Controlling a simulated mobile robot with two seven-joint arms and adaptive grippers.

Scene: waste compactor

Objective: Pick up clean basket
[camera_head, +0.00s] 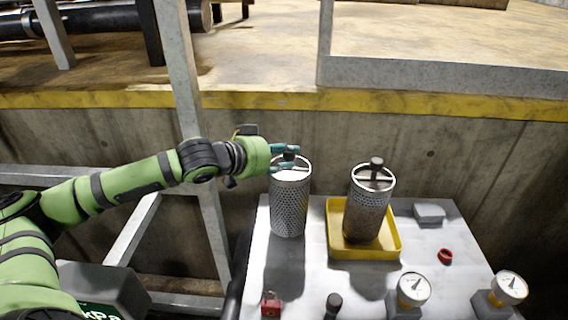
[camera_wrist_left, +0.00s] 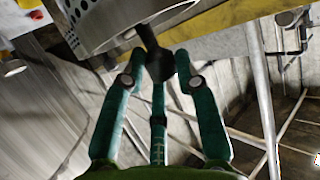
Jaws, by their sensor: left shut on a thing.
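The clean basket (camera_head: 290,205) is a shiny silver perforated cylinder with a crossbar and dark knob on top. It is upright at the left of the white tabletop; I cannot tell whether its bottom touches the surface. My left gripper (camera_head: 287,157) reaches in from the left and is shut on the basket's knob. In the left wrist view the green fingers (camera_wrist_left: 160,82) close around the dark knob, and part of the basket's perforated wall and rim (camera_wrist_left: 140,25) shows above. A second, brownish, dirty-looking basket (camera_head: 367,208) stands in a yellow tray (camera_head: 362,253) to the right.
The white tabletop (camera_head: 310,275) also holds a grey block (camera_head: 429,212), a red ring (camera_head: 445,257), a red part (camera_head: 270,304), a black knob (camera_head: 333,302) and two gauges (camera_head: 413,289) (camera_head: 508,287). A grey metal post (camera_head: 185,80) stands behind my left arm. A concrete wall is behind.

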